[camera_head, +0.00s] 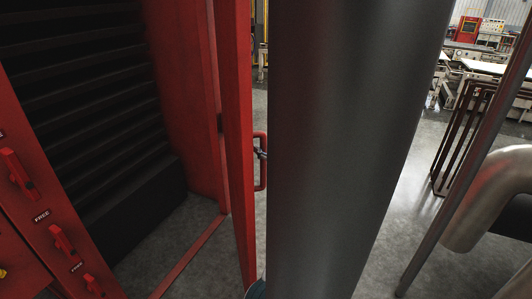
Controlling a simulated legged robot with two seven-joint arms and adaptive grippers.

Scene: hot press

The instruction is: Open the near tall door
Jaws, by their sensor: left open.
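The near tall door (235,140) is a narrow red panel seen almost edge-on in the middle of the head view. It stands away from the red frame at left, with an open gap showing the floor and dark interior. Its red loop handle (263,178) is on the right side of the door. A small grey part of my left gripper (261,153) shows at the upper part of the handle. Its fingers are open; whether they touch the handle cannot be told. A broad grey cylinder hides what lies to the right of the handle. My right gripper is out of view.
A black ribbed wall (85,80) fills the left, beside a red panel with small red levers (62,240). A red sill (190,255) crosses the floor. Metal pipes (480,200) and a dark rack (462,130) stand at right. Worktables (490,68) are far back.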

